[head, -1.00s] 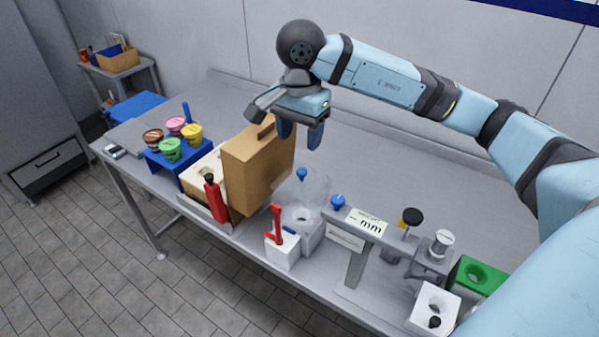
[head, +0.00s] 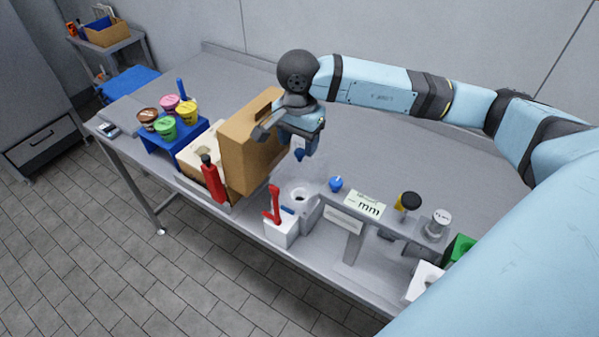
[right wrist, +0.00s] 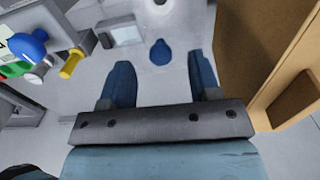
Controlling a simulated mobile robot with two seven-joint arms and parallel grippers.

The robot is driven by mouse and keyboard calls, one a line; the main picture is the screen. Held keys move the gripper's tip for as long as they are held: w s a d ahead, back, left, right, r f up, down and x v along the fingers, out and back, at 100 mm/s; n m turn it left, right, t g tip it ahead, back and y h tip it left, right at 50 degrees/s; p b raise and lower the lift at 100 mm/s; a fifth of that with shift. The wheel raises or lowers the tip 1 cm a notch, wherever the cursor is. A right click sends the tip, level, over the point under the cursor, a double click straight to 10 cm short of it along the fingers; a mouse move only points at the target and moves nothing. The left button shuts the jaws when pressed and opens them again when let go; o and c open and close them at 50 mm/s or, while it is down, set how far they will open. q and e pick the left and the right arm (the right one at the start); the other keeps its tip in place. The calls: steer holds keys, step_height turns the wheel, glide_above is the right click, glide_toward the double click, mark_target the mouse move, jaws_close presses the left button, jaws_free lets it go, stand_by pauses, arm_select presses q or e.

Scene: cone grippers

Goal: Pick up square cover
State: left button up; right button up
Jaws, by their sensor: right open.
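The square cover (head: 318,172) is a clear, see-through box with a blue knob (head: 299,155) on top. It stands over a grey block with a round hollow, and its edges are hard to make out. In the right wrist view the knob (right wrist: 160,51) shows just beyond and between my fingertips. My right gripper (head: 302,146) is open, pointing down over the cover, with its blue fingers (right wrist: 161,72) apart and nothing between them held. In the head view the gripper partly hides the cover and knob. My left gripper is out of view.
A tall tan box (head: 248,150) stands close left of my gripper. A red bottle (head: 213,180), a white block with a red handle (head: 277,228) and a grey measuring stand (head: 345,218) are nearby. Coloured cups (head: 168,128) sit at left. The table behind is clear.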

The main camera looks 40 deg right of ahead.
mark_target(300, 151)
steer(key=f, duration=0.2)
steer(key=f+p, duration=0.1)
steer(key=f, duration=0.1)
steer(key=shift+w+d, duration=0.1)
steer(key=shift+d, duration=0.1)
jaws_close()
steer(key=shift+r, duration=0.1)
